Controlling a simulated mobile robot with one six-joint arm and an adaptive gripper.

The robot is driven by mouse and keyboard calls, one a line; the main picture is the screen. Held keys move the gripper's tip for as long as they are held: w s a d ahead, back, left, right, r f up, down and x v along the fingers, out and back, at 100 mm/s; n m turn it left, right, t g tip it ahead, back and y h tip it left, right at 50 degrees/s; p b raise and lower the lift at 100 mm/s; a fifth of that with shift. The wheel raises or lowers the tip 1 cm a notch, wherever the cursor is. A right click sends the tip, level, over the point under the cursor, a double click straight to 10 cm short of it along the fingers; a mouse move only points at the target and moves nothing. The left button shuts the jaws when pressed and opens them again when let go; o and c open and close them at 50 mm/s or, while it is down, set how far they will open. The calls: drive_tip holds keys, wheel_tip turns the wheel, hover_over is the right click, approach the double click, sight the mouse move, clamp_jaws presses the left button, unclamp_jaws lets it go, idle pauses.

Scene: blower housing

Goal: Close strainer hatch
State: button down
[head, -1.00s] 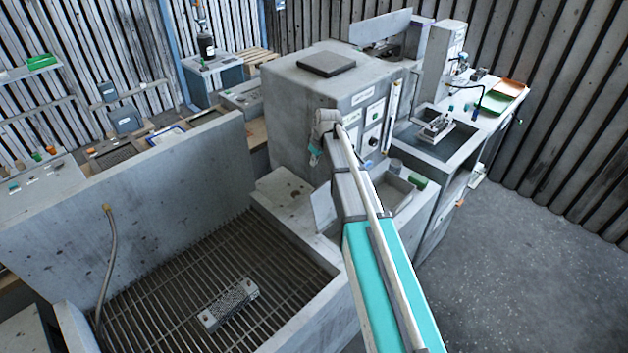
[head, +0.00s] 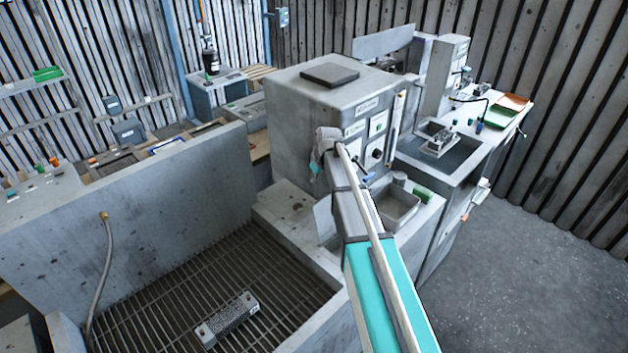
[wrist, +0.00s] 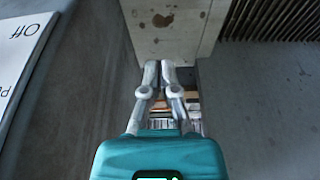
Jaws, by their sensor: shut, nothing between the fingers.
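I cannot tell for sure which part is the strainer hatch. A pale tilted panel (head: 324,217) stands just left of my arm in the head view, beside the grey cabinet, and may be its lid. My gripper (wrist: 160,64) is shut and empty in the wrist view, its fingertips together. It reaches toward a pale stained ledge (wrist: 170,35); I cannot tell whether it touches it. In the head view my arm mostly hides the gripper.
A grey cabinet (head: 310,110) with labels and a knob stands beyond the ledge. A slatted basin (head: 180,290) holds a perforated metal block (head: 227,319). A shallow tray (head: 398,208) lies right of my arm. Open floor (head: 520,270) is at the right.

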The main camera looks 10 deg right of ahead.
sight(329, 213)
wheel_tip(329, 213, down, 6)
drive_tip(key=s+d+b, duration=0.1)
drive_tip(key=b, duration=0.4)
drive_tip(key=shift+s, duration=0.4)
drive_tip(key=shift+d, duration=0.1)
